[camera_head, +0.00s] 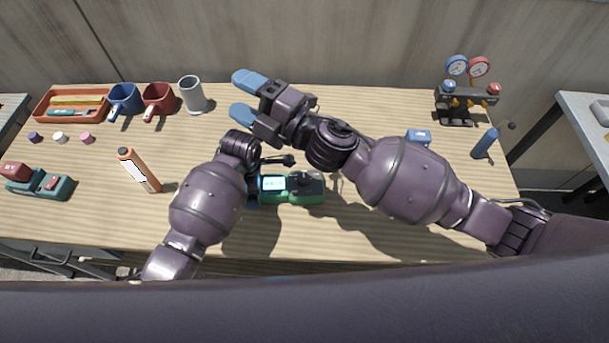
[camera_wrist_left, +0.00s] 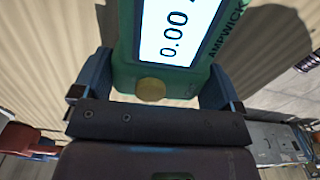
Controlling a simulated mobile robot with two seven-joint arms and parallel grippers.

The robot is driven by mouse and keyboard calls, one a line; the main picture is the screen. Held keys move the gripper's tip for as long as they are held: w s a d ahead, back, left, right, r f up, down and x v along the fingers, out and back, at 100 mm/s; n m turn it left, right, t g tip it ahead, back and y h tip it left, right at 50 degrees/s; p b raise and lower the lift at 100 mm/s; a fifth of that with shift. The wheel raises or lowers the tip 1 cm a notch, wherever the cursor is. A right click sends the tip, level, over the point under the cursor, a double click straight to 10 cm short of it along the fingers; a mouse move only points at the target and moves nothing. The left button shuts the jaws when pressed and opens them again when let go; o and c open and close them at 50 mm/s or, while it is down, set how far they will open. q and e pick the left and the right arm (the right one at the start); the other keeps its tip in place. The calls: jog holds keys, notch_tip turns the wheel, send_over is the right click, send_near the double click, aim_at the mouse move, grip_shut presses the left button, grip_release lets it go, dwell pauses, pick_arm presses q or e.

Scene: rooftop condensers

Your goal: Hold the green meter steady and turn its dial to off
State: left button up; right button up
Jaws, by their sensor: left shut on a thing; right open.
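The green meter (camera_head: 292,198) lies near the middle of the wooden table, with a lit screen and a dark dial (camera_head: 310,184) on its right part. In the left wrist view the meter (camera_wrist_left: 125,55) sits between the blue fingers of my left gripper (camera_wrist_left: 155,84), which is shut on its end. Its screen there reads 0.00; the dial is out of that view. In the head view my left arm hides most of that gripper. My right gripper (camera_head: 243,96) is open and empty, above the table's back part, up and left of the meter, its blue fingers pointing left.
An orange tube (camera_head: 139,170) lies left of my left arm. A gauge set (camera_head: 455,96) and blue bottle (camera_head: 484,144) stand right.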

notch_tip(320, 180, down, 2)
jog(key=w+d+m+t+h, duration=0.25)
jog(key=m+h, duration=0.25)
jog(key=m, duration=0.4)
jog(key=m+g+h, duration=0.9)
jog(key=m+h, duration=0.2)
jog(key=m, duration=0.5)
send_near(304, 178)
jog(key=x, duration=0.9)
jog(key=c, duration=0.9)
